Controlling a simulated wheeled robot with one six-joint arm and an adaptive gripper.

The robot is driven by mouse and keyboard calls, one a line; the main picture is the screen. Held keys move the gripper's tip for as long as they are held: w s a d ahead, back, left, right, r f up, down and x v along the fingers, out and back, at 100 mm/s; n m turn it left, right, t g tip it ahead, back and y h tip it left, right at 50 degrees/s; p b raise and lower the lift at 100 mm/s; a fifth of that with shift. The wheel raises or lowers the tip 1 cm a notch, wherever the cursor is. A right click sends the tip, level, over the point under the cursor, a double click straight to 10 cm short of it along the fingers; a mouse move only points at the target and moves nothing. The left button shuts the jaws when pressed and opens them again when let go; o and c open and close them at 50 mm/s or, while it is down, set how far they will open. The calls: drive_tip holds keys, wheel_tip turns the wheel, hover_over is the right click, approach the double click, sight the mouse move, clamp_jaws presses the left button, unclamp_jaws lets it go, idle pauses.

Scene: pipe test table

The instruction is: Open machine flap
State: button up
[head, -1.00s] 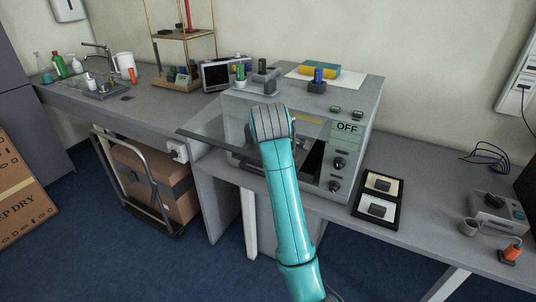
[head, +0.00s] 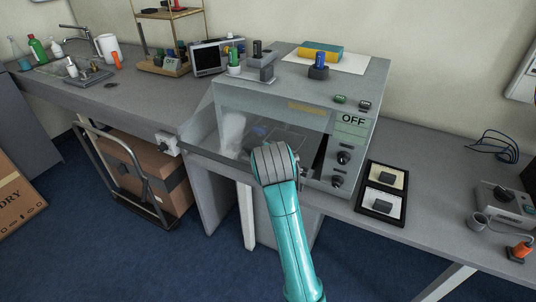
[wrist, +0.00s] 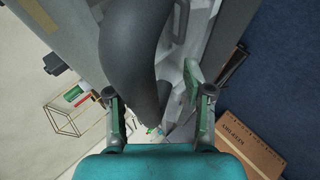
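The grey machine (head: 368,88) stands on the bench with a see-through flap (head: 205,140) at its front. The flap slants outward, its lower edge standing off the front, so it is partly open. In the head view my wrist is in front of the flap's lower part and hides my fingers. In the wrist view my gripper (wrist: 150,88) has its two fingers spread apart. A dark grey curved piece (wrist: 138,45), possibly the flap's handle, passes between them without visible clamping; contact is unclear.
An OFF display (head: 353,119) and knobs (head: 343,157) are right of the flap. Small objects stand on the machine's top, including a blue-topped one (head: 319,68). A framed tray (head: 383,190) lies to the right. A trolley with a carton (head: 150,170) stands below left.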

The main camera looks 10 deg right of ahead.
drive_tip(key=s+d+r, duration=0.1)
drive_tip(key=s+r, duration=0.4)
drive_tip(key=r, duration=0.6)
drive_tip(key=shift+s+d, duration=0.35)
drive_tip(key=shift+s, duration=0.05)
idle(1.0)
